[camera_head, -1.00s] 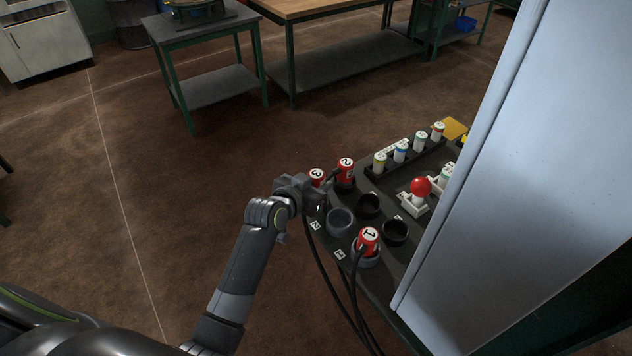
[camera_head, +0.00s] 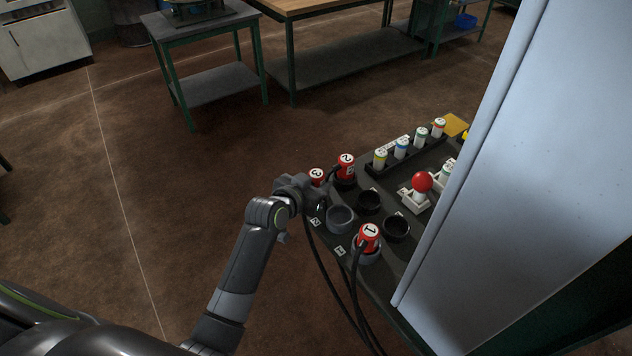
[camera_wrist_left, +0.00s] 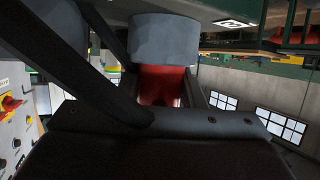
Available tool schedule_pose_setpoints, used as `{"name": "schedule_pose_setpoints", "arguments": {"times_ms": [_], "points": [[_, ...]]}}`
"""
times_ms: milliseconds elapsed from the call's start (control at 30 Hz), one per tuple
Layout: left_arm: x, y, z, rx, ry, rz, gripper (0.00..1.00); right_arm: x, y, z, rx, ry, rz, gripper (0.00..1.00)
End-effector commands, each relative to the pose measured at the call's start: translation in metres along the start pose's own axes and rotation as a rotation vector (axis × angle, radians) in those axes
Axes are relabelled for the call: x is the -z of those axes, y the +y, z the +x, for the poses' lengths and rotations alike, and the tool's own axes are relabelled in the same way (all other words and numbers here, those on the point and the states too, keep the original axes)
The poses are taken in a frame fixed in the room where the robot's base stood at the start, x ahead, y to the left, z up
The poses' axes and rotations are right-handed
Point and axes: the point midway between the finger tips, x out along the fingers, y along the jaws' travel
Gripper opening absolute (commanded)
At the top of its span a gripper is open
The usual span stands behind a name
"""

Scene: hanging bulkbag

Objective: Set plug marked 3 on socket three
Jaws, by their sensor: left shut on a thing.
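The red plug marked 3 (camera_head: 317,174) shows its white top just behind my left gripper (camera_head: 314,192). My left gripper is shut on it, and its red body (camera_wrist_left: 160,84) shows between the fingers in the left wrist view. A grey collar or socket ring (camera_wrist_left: 165,42) meets the red body there; I cannot tell whether the plug is seated. Socket three is hidden behind my gripper in the head view. The grey socket by tag 2 (camera_head: 340,219) is empty. Plug 1 (camera_head: 368,237) stands in the nearest grey socket. My right gripper is out of view.
Plug 2 (camera_head: 346,165) stands in a black holder beside plug 3. Two black holders (camera_head: 369,202) (camera_head: 397,228) are empty. Dark cables (camera_head: 330,285) hang off the panel's near edge. A red knob (camera_head: 422,182), several white cylinders (camera_head: 401,148) and a tall pale panel (camera_head: 500,150) stand right.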

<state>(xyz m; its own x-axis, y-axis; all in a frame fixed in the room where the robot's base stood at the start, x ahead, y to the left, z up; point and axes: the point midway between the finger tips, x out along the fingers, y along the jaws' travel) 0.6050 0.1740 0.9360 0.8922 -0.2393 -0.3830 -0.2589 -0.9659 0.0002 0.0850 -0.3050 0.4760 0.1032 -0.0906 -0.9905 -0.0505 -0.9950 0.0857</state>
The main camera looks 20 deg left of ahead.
Motion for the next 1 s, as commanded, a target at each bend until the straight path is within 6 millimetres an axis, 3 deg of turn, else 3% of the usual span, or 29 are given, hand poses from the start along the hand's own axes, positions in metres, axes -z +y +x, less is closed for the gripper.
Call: {"name": "schedule_pose_setpoints", "arguments": {"times_ms": [100, 400, 1000], "points": [[0.0, 0.0, 0.0, 0.0, 0.001, 0.0, 0.45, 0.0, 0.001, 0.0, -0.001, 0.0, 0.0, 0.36], [0.0, 0.0, -0.002, 0.0, -0.001, -0.001, 0.45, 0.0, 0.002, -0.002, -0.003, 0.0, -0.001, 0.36], [0.002, 0.0, -0.05, 0.0, -0.001, 0.0, 0.45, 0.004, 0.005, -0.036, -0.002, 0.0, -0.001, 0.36]]}}
